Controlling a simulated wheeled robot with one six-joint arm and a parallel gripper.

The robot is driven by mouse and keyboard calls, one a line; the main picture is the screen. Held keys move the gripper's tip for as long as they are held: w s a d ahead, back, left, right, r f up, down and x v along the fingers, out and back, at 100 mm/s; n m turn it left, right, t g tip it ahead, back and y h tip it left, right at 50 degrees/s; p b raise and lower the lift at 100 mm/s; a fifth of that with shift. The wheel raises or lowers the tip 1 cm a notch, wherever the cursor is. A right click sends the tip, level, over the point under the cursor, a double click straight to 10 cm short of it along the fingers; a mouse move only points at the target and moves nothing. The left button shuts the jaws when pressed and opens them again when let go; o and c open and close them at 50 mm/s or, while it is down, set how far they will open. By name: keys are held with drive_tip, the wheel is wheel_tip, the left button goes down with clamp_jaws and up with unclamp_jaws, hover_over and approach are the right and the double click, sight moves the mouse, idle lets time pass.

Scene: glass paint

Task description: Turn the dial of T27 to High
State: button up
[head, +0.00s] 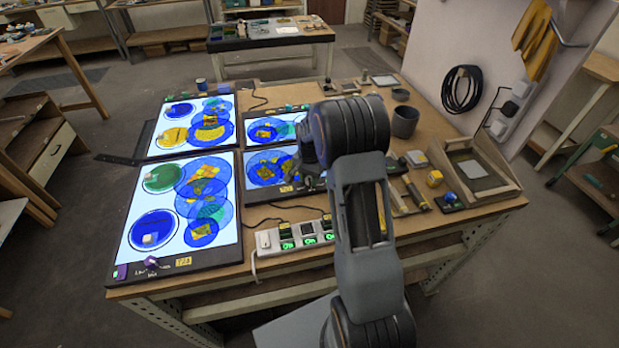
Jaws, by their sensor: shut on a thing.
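Several lit light panels lie on the wooden bench. My gripper (314,180), mostly hidden behind my arm's wrist, is low at the right front corner of the small front panel (258,182). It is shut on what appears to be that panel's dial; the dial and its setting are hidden. A yellow tag (286,189) sits on this panel's front edge, too small to read. I cannot tell which tag reads T27.
A power strip (293,235) with green displays lies in front of the small panels. Grey pots (405,121), tools and a wooden tray (505,187) stand to the right. A cable coil (461,89) hangs on the white wall.

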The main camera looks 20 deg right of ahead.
sight(309, 178)
drive_tip(key=n+b, duration=0.2)
drive_tip(key=n, duration=0.4)
drive_tip(key=shift+n, duration=0.3)
drive_tip(key=n+b, duration=0.1)
drive_tip(key=n, duration=0.3)
drive_tip(key=shift+n+b, duration=0.4)
drive_tip(key=shift+n, duration=1.2)
drive_tip(key=o, duration=0.9)
drive_tip(key=shift+o, duration=0.2)
drive_tip(key=shift+r, duration=0.1)
wheel_tip(309, 178, up, 14)
drive_tip(key=shift+b, duration=0.3)
drive_tip(key=shift+w+f, duration=0.1)
drive_tip(key=shift+f, duration=0.1)
